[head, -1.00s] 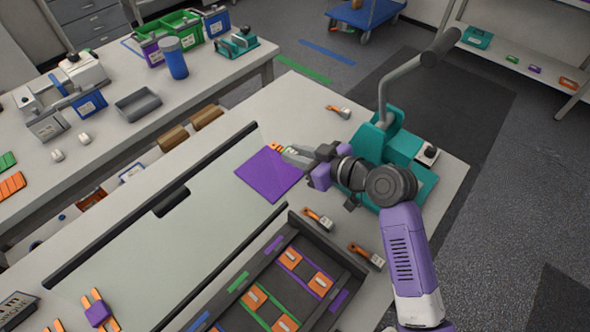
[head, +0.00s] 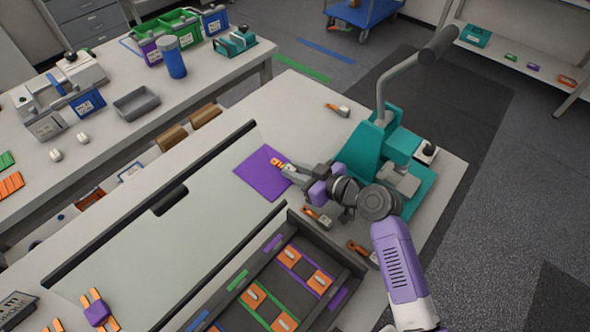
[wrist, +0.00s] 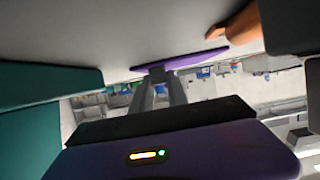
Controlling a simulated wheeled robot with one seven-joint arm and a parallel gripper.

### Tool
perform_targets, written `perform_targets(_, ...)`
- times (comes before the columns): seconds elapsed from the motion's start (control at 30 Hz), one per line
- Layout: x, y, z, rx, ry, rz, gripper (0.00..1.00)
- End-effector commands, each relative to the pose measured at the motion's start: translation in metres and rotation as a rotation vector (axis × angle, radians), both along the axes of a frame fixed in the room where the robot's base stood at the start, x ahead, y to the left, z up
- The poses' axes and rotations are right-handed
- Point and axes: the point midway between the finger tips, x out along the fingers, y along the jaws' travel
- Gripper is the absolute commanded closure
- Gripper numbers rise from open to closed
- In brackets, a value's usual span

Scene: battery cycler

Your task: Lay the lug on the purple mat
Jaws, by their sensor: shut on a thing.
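The purple mat (head: 258,181) lies flat on the workbench beside the long sunken panel. My gripper (head: 288,168) reaches in from the right, with its fingertips over the mat's upper right part. It is shut on the lug (head: 277,161), whose orange end sticks out past the fingertips above the mat. I cannot tell whether the lug touches the mat.
A teal press (head: 372,150) with a long lever stands close right of my gripper. Similar orange-and-metal pieces lie at the bench's back (head: 337,109), by the tray corner (head: 317,216) and at its right (head: 360,251). The dark tray (head: 345,258) is in front. The pale panel left is clear.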

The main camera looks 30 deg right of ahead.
Motion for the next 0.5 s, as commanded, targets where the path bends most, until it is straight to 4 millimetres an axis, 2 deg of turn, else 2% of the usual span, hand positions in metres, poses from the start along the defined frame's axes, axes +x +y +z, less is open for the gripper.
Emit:
perform_targets(0.03,0.0001,0.0000,-0.0011,0.000,0.000,0.000,0.77)
perform_targets(0.13,0.0001,0.0001,-0.0005,0.000,0.000,0.000,0.59)
perform_targets(0.5,0.0001,0.0000,0.0022,0.000,0.000,0.000,0.59)
